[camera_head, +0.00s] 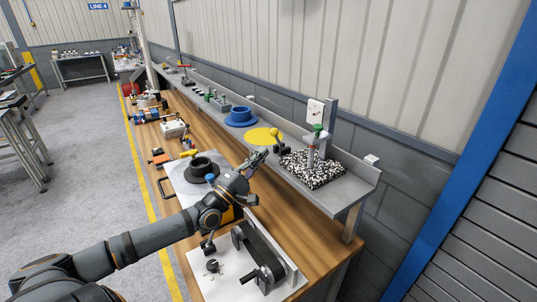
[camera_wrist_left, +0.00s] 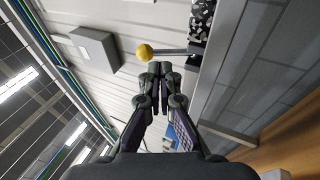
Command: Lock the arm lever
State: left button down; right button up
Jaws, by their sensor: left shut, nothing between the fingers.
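My left gripper (camera_head: 264,153) reaches over the bench toward the raised grey shelf, fingers together and empty. In the left wrist view its fingertips (camera_wrist_left: 160,72) nearly meet. A metal lever rod (camera_wrist_left: 172,51) with a yellow ball knob (camera_wrist_left: 145,52) crosses just beyond the tips; whether they touch is unclear. The rod runs right toward a black-and-white speckled block (camera_wrist_left: 202,18). In the head view a speckled base (camera_head: 312,170) carries an upright post with a green top (camera_head: 319,129). Small dark parts (camera_head: 281,146) show beside the fingertips. I cannot pick out the yellow knob there. My right gripper is out of view.
A yellow disc (camera_head: 262,138) and a blue round part (camera_head: 240,117) lie on the shelf behind my gripper. A dark ring-shaped part (camera_head: 202,168) and a belt-like black fixture (camera_head: 262,252) stand on the bench below. The wall rises close behind the shelf.

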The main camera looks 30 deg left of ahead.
aim_at(278, 140)
pick_arm(q)
jog(key=x, duration=0.3)
jog(key=shift+w+b, duration=0.3)
jog(key=shift+b, duration=0.1)
jog(key=shift+w+d+r, duration=0.1)
jog(key=shift+w, duration=0.1)
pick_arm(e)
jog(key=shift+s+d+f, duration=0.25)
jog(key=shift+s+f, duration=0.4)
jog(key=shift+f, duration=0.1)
pick_arm(q)
jog(key=shift+r, duration=0.1)
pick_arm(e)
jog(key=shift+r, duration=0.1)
